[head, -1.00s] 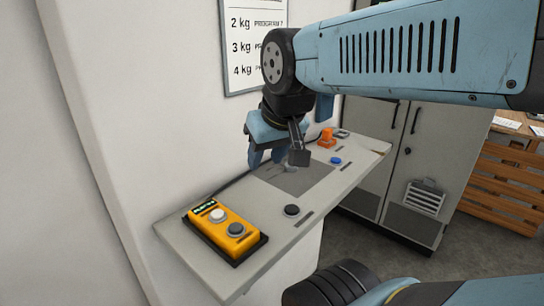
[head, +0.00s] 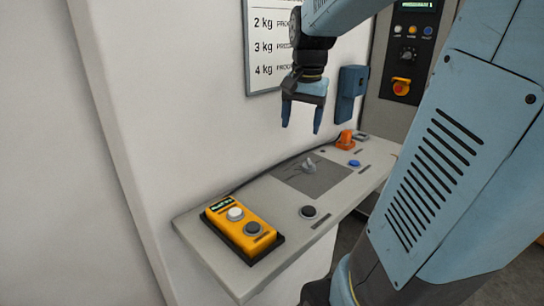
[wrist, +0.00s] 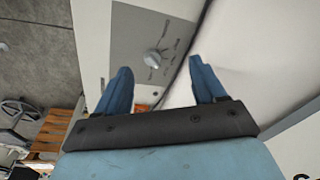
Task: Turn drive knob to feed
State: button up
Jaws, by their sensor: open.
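A light grey knob (head: 309,165) stands on a darker grey plate (head: 318,182) in the middle of the shelf-like console. In the wrist view the knob (wrist: 152,58) shows between the finger lines, with small labels around it on the plate (wrist: 128,35). The labels are too small to read, and I cannot tell which one the knob points at. My gripper (head: 301,128) is open and empty, fingers pointing down, clearly above the console and apart from the knob. Its two blue fingers (wrist: 160,68) also show in the wrist view.
A yellow button box (head: 243,230) with a white and a dark button sits at the console's near end. A black button (head: 309,212), a blue button (head: 354,163) and an orange part (head: 345,139) are nearby. A dark control panel (head: 408,70) with another knob stands behind.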

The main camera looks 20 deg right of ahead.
aim_at(309, 161)
jog(key=w+d+f+m+g, duration=0.2)
jog(key=w+d+m, duration=0.25)
jog(key=d, duration=0.25)
jog(key=f, duration=1.4)
jog(key=shift+w+a, duration=0.2)
jog(key=shift+w, duration=0.15)
jog(key=shift+r, duration=0.1)
jog(key=c, duration=1.1)
